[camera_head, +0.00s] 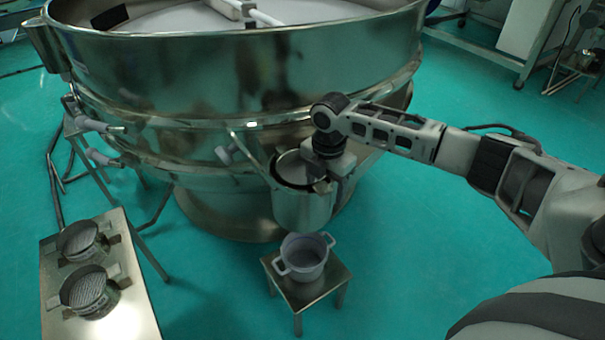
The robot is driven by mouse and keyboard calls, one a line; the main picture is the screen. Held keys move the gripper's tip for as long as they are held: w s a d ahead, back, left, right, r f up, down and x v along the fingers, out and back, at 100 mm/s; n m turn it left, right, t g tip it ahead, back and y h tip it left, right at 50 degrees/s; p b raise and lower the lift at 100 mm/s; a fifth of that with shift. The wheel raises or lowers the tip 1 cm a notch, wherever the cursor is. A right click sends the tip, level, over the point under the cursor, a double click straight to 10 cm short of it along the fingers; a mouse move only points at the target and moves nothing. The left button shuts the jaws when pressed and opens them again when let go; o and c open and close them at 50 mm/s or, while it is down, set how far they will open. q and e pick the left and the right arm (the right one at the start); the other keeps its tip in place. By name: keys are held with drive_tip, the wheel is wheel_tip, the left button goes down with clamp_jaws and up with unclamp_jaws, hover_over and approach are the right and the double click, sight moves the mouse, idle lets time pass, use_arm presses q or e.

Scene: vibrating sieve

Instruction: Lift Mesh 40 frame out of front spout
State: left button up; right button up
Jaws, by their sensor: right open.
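The front spout (301,208) is a metal cup-shaped outlet on the front of the large round sieve. A dark ring and a pale round surface show at its mouth, seemingly the Mesh 40 frame (291,171) seated there; its label cannot be read. My right gripper (322,183) points down at the right side of the spout's mouth. It is open, its fingers close to the frame's rim; whether they touch it is hard to tell. The gripper and wrist hide the right part of the frame. My left gripper is not in view.
A pot with two handles (303,256) stands on a small metal stool (312,292) below the spout. Two round mesh frames (80,240) (88,290) sit on a metal table (130,312) at the lower left. The sieve body (250,90) fills the upper left. Green floor is clear around the stool.

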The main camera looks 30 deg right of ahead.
drive_tip(key=c, duration=1.2)
drive_tip(key=shift+r, duration=0.1)
